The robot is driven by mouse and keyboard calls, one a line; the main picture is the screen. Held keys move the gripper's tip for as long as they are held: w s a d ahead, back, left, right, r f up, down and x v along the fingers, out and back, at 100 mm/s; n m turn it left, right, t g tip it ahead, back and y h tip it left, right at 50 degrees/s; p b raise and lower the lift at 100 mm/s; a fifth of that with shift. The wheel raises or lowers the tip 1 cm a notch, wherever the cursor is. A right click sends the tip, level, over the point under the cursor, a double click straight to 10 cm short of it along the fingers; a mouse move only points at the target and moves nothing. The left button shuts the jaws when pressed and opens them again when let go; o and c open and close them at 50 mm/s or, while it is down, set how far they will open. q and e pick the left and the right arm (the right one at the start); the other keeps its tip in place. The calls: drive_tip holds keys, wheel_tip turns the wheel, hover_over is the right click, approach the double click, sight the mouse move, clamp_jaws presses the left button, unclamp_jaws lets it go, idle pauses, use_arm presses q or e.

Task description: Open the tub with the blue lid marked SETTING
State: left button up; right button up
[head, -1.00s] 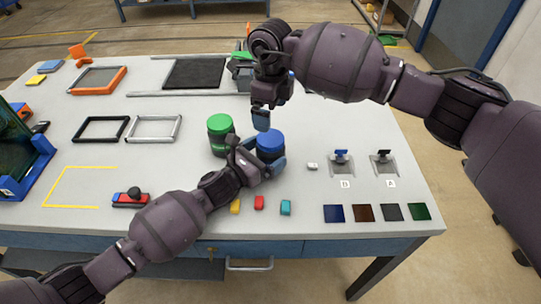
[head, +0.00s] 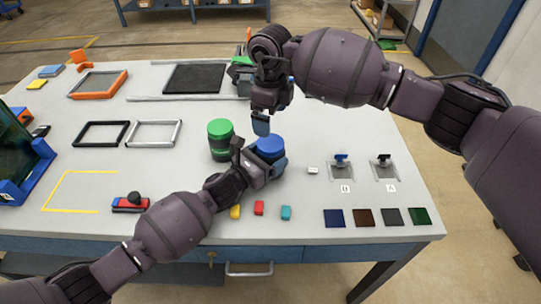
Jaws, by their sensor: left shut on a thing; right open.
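The tub with the blue lid (head: 271,146) stands on the table in the middle of the head view, its lid on. Its body and any marking are mostly hidden by my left gripper. My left gripper (head: 268,166) is shut on the tub from the front left. My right gripper (head: 262,118) is open, just above and behind the blue lid, with its fingers pointing down. A similar tub with a green lid (head: 220,130) stands just left of the blue-lidded one.
Small yellow, red and teal blocks (head: 259,208) lie in front. Two switch plates (head: 342,170) and coloured squares (head: 364,217) are at the right. Black and silver frames (head: 154,134) lie to the left.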

sight(270, 142)
drive_tip(key=m, duration=0.7)
drive_tip(key=shift+m, duration=0.3)
drive_tip(key=m, duration=1.5)
drive_tip(key=shift+m, duration=0.3)
drive_tip(key=m, duration=0.8)
drive_tip(key=shift+f, duration=4)
